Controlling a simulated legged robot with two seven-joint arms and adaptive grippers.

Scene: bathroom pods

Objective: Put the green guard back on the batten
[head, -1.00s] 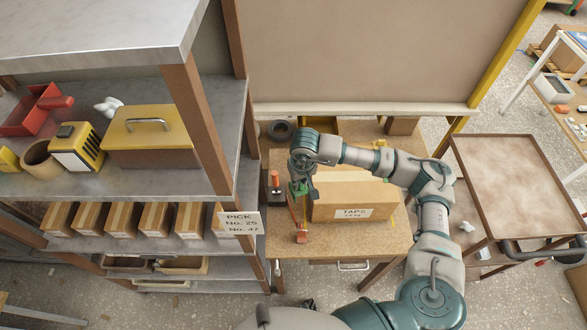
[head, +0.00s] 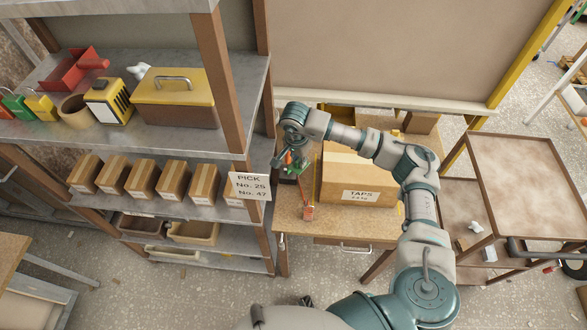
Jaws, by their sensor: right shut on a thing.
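My right gripper (head: 287,165) is above the left end of the wooden table, beside the shelf unit. It is shut on a small green thing (head: 286,172), which looks like the green guard, though the fingers hide much of it. Orange-red shows close to it, and a thin orange-red item (head: 308,212) stands or lies on the table just below and to the right. I cannot single out the batten for certain; a pale ledge (head: 390,101) runs along the bottom of the big board behind the table. My left gripper is not in view.
A TAPS carton (head: 360,180) stands on the table (head: 345,228), right of the gripper. A shelf post (head: 262,225) and PICK sign (head: 248,186) are close on the left. The upper shelf holds a yellow-lidded box (head: 175,95) and a small green item (head: 17,106). A brown-topped trolley (head: 530,185) stands right.

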